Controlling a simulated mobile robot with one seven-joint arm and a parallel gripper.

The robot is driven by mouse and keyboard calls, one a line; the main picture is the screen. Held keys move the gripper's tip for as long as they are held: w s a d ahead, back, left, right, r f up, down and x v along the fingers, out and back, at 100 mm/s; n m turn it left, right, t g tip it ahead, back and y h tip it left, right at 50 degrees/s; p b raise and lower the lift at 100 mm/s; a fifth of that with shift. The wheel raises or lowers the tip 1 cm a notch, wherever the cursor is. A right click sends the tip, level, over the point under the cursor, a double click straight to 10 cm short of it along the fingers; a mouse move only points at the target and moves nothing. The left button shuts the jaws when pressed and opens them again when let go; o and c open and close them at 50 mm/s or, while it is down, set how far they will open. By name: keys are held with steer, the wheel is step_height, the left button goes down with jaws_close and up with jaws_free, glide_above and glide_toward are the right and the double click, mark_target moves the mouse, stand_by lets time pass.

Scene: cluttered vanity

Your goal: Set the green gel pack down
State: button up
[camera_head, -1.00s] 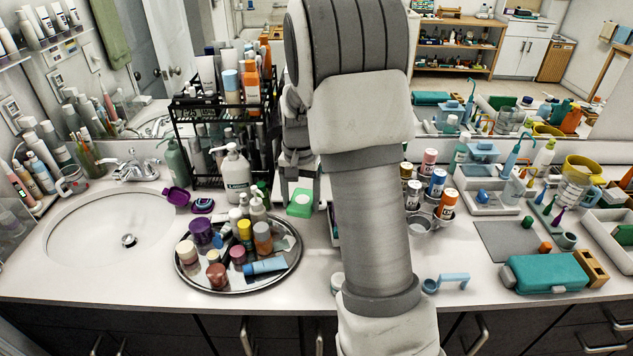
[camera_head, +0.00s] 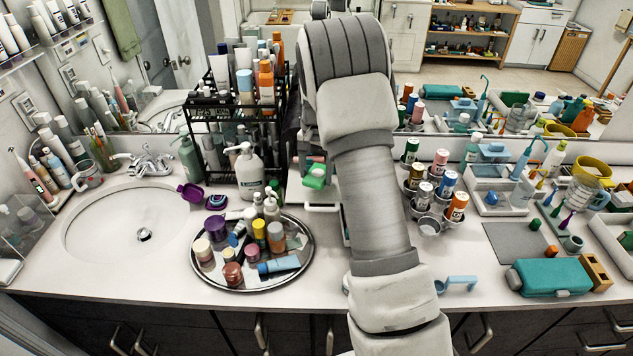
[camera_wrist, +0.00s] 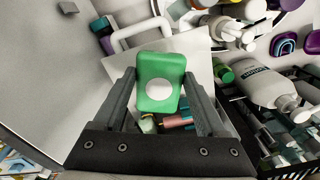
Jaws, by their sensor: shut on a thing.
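The green gel pack (camera_head: 314,178) has a round white patch, seen in the wrist view (camera_wrist: 157,68). My gripper (camera_wrist: 158,84) is shut on it, with one finger at each side. The pack is held above the counter between the black rack and the group of spray cans. In the head view my arm covers much of the area to its right, and the fingers are hard to make out. Below the pack is a pale, flat surface (camera_wrist: 120,68) with a white handle-like loop (camera_wrist: 140,32). I cannot tell the gap between them.
The black wire rack (camera_head: 225,118) full of bottles stands left of the pack, with a white pump bottle (camera_head: 249,170) near it. A round mirrored tray (camera_head: 250,283) of small jars lies in front. Spray cans (camera_head: 447,181) stand to the right. The counter's front edge has bare strips.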

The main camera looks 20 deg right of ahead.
mark_target(316, 176)
steer(key=shift+f, duration=1.85)
steer(key=shift+f, duration=0.1)
steer(key=shift+f, duration=0.15)
steer(key=o, duration=1.4)
